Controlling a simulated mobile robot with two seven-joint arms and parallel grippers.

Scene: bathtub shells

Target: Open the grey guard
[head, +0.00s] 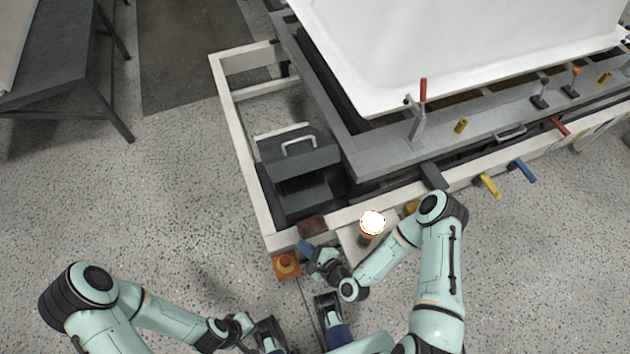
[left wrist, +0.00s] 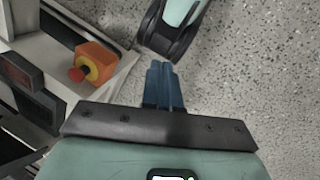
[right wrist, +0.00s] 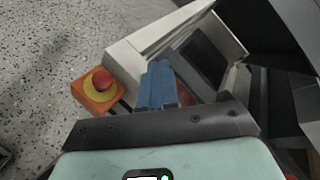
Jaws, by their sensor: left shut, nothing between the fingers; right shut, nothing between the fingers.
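The grey guard (head: 300,155) is a dark grey box-shaped cover with a light bar handle (head: 298,141) on top. It sits inside the cream frame, left of the bathtub shell fixture. I cannot tell for sure whether it is fully closed. My right gripper (head: 304,246) is shut and empty near the frame's front corner, below and apart from the guard. Its blue fingers also show in the right wrist view (right wrist: 157,86). My left gripper (left wrist: 163,86) is shut and empty in the left wrist view, low at the front, away from the guard.
A red emergency stop (head: 286,264) on an orange box is close to the right gripper. A lit lamp (head: 372,223) stands beside my right arm. The white bathtub shell (head: 460,50) lies on the grey fixture (head: 390,150). Speckled floor (head: 130,190) is clear at left.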

